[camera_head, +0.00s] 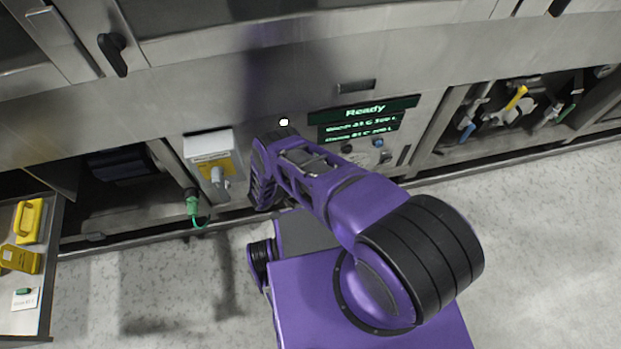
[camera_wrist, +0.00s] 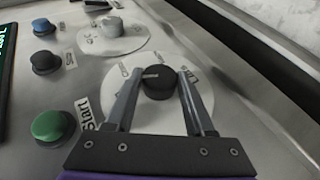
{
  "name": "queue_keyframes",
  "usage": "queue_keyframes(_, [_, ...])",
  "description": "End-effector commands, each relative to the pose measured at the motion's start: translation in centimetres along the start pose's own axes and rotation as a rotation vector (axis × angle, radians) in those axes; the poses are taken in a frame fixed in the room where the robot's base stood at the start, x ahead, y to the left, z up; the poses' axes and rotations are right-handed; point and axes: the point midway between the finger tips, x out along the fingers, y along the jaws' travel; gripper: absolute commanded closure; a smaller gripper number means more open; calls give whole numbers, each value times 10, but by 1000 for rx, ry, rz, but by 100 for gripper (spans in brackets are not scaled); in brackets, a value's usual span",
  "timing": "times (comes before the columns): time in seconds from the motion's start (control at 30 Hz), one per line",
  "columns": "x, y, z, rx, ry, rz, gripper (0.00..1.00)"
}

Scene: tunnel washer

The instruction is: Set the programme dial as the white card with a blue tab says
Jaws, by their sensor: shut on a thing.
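A black round dial (camera_wrist: 158,88) with a pale pointer mark sits on a white round plate (camera_wrist: 160,122) in the wrist view. The plate's printed labels are partly hidden and too blurred to read. My gripper (camera_wrist: 160,74) has one finger on each side of the black dial and is shut on it. In the head view my arm hides this dial and my fingertips. A white card (camera_head: 24,299) with a small green piece on it lies in the open drawer at the far left. I see no card with a blue tab.
A pale second knob (camera_wrist: 112,25) has its own white plate. A green button (camera_wrist: 54,126) labelled Start, a black button (camera_wrist: 45,62) and a blue button (camera_wrist: 43,27) stand left of the dial. The display (camera_head: 365,111) reads Ready. Yellow tools (camera_head: 29,222) lie in the drawer.

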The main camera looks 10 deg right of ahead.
Motion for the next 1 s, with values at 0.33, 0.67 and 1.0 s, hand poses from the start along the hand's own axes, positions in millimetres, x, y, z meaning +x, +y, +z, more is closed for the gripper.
queue_keyframes(0.33, [1,1,-2,0,3,2,100])
queue_keyframes(0.67, [1,0,0,-1,1,1,16])
queue_keyframes(1.0, [1,2,1,18,-5,-44,16])
